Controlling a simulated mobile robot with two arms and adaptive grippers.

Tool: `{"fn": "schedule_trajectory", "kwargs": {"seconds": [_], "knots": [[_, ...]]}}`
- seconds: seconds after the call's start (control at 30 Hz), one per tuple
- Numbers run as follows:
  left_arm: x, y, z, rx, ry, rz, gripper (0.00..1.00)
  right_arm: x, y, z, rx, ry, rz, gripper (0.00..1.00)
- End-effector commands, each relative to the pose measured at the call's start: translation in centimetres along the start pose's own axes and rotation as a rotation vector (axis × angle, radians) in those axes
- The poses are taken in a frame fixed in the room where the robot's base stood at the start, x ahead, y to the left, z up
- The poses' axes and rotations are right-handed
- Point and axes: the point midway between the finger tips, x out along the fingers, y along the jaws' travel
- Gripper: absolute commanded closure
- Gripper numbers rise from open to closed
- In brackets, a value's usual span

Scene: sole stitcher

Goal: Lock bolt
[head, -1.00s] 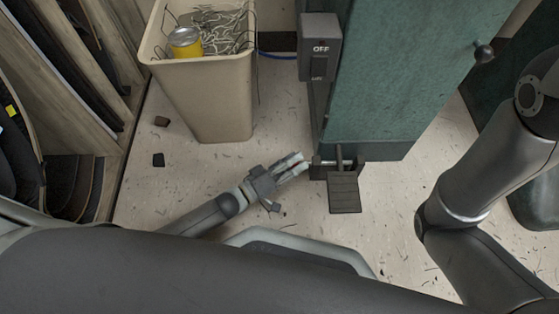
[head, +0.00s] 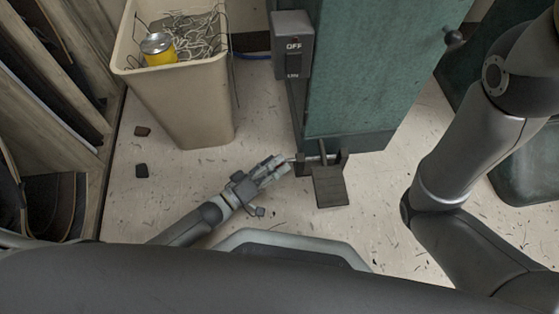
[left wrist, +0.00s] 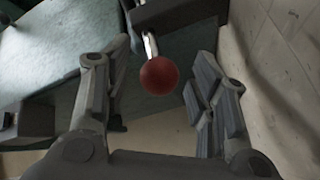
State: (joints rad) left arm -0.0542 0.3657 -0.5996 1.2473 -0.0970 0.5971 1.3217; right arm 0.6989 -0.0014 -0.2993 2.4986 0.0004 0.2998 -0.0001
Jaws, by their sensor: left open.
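A bolt with a dark red ball knob (left wrist: 159,77) on a short metal rod shows in the left wrist view. The knob lies between the two open fingers of my left gripper, and I see no clear contact. In the head view my left gripper (head: 276,166) is low above the floor, just left of the foot pedal (head: 330,187) at the foot of the green machine (head: 370,85). The knob is hard to make out there, hidden by the fingertips. My right arm shows at the right, but its gripper is out of the frame.
A beige bin (head: 185,105) with wire scraps and a yellow can (head: 158,48) stands left of the machine. A switch box (head: 291,45) marked OFF and ON is on the machine. Wooden shelving (head: 75,110) is at far left. Small dark scraps (head: 142,171) lie on the floor.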

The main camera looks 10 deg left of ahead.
Motion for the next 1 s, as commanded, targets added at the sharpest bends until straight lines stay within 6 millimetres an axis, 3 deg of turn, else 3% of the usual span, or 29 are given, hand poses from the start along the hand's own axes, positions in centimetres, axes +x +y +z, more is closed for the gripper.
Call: {"fn": "schedule_trajectory", "kwargs": {"seconds": [0.2, 0.43, 0.6, 1.0], "knots": [[-4.9, 0.0, 0.1, 0.000, -0.004, -0.001, 0.47, 0.0, 0.0, -0.1, 0.000, 0.002, -0.001, 0.45], [-8.8, 0.0, 0.1, 0.000, -0.003, -0.001, 0.47, 0.0, 0.0, -0.1, 0.000, 0.002, -0.002, 0.45], [-9.9, 0.1, 0.1, -0.001, -0.001, 0.002, 0.47, 0.0, -0.1, -0.1, 0.000, 0.002, -0.002, 0.45], [-9.9, 0.1, 0.1, 0.000, -0.001, 0.002, 0.47, 0.0, -0.1, -0.1, 0.000, 0.003, -0.002, 0.45]]}}
